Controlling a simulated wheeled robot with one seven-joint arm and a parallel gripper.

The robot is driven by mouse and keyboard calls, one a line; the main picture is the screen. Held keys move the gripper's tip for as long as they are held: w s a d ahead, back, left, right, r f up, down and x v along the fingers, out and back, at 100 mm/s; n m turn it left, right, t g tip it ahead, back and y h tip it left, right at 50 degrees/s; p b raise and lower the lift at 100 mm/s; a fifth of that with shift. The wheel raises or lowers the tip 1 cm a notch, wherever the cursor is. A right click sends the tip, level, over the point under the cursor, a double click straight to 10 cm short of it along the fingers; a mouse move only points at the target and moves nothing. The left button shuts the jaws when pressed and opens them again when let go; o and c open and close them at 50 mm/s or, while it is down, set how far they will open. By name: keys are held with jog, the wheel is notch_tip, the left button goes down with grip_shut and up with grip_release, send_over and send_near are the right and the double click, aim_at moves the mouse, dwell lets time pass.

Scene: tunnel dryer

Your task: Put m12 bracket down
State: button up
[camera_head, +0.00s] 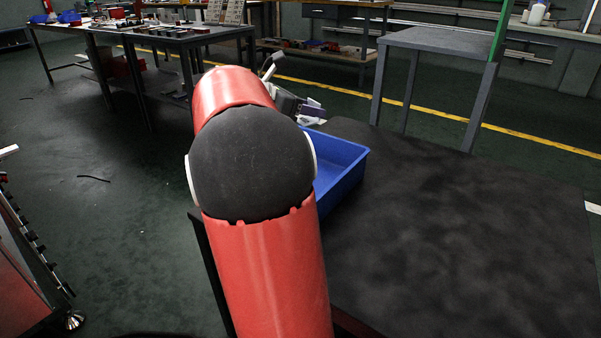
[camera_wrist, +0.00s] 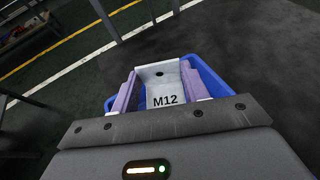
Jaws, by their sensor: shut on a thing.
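The M12 bracket (camera_wrist: 167,79) is a whitish piece with a dark hole and a black "M12" label. It sits between the purple jaws of my gripper (camera_wrist: 160,92) in the wrist view, and my gripper is shut on it. The blue bin (camera_wrist: 211,80) shows behind and around the bracket in that view; the gap between bracket and bin is hard to judge. In the head view, the blue bin (camera_head: 342,178) stands at the left edge of the dark table, partly hidden by my red arm. My gripper (camera_head: 311,110) shows past the arm by the bin's far end.
The dark tabletop (camera_head: 470,230) right of the bin is bare. A grey table (camera_head: 440,42) with a green post stands behind it. Another table (camera_head: 170,38) with small parts is at the back left. A red cart (camera_head: 22,265) is at the left edge.

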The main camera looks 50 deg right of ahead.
notch_tip(320, 180, down, 16)
jog(key=b, duration=0.3)
jog(key=shift+f, duration=0.1)
jog(key=o, duration=1)
jog(key=shift+o, duration=0.2)
jog(key=shift+a+r, duration=0.1)
jog(key=shift+r, duration=0.1)
jog(key=p+v, duration=0.1)
jog(key=v, duration=1.1)
jog(key=shift+s+f+p, duration=0.1)
jog(key=shift+p, duration=0.2)
